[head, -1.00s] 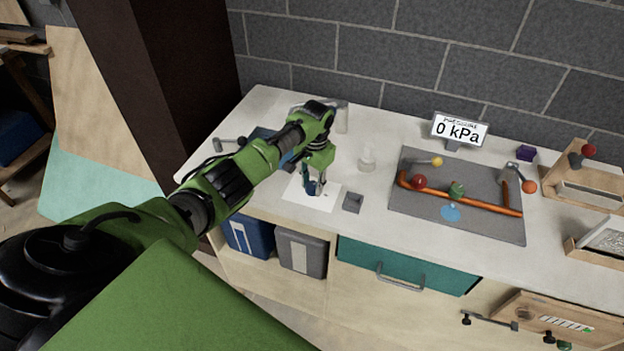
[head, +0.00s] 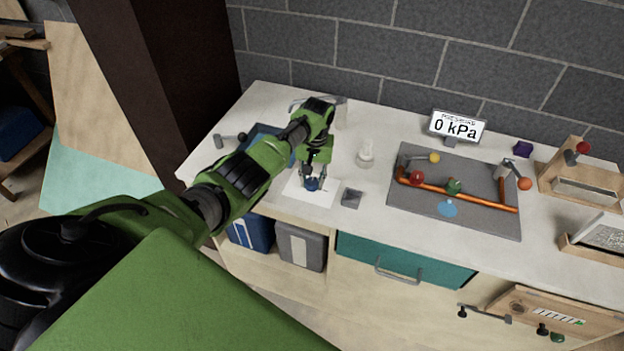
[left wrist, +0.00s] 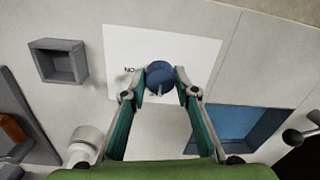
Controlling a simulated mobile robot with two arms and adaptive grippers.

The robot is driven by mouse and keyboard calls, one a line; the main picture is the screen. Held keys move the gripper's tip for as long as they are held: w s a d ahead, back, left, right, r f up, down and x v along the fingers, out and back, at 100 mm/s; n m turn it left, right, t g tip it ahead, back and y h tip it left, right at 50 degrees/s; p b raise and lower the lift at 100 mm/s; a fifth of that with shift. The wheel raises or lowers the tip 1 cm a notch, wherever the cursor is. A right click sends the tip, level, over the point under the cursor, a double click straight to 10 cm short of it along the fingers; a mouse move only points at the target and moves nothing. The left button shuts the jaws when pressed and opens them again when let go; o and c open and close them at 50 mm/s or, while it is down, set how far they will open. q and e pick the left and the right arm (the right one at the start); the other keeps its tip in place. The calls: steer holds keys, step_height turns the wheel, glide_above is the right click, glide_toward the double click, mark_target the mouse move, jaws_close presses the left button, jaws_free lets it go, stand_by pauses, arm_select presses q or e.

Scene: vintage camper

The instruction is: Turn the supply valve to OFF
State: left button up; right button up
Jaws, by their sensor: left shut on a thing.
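An orange pipe run (head: 470,197) lies on a grey panel (head: 415,208) on the bench. It carries a red knob (head: 416,177), a green fitting (head: 453,187), a lever with a yellow ball (head: 434,158) and a lever with an orange ball (head: 525,184). I cannot tell which is the supply valve. My left gripper (head: 314,184) is left of the panel, pointing down over a white sheet (head: 297,192). It is shut on a small round blue piece (left wrist: 160,77), which also shows in the head view (head: 312,184). My right gripper is not in view.
A pressure display (head: 457,127) reads 0 kPa. A blue tray (left wrist: 240,127) lies on the gripper's other side. A teal drawer (head: 405,262) is below the bench top.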

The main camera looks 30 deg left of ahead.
mark_target(314, 182)
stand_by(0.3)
arm_select(q)
steer(key=o, duration=1.1)
steer(key=r, duration=1.2)
steer(key=shift+w+d, duration=0.2)
steer(key=shift+d, duration=0.05)
steer(key=shift+f, duration=0.1)
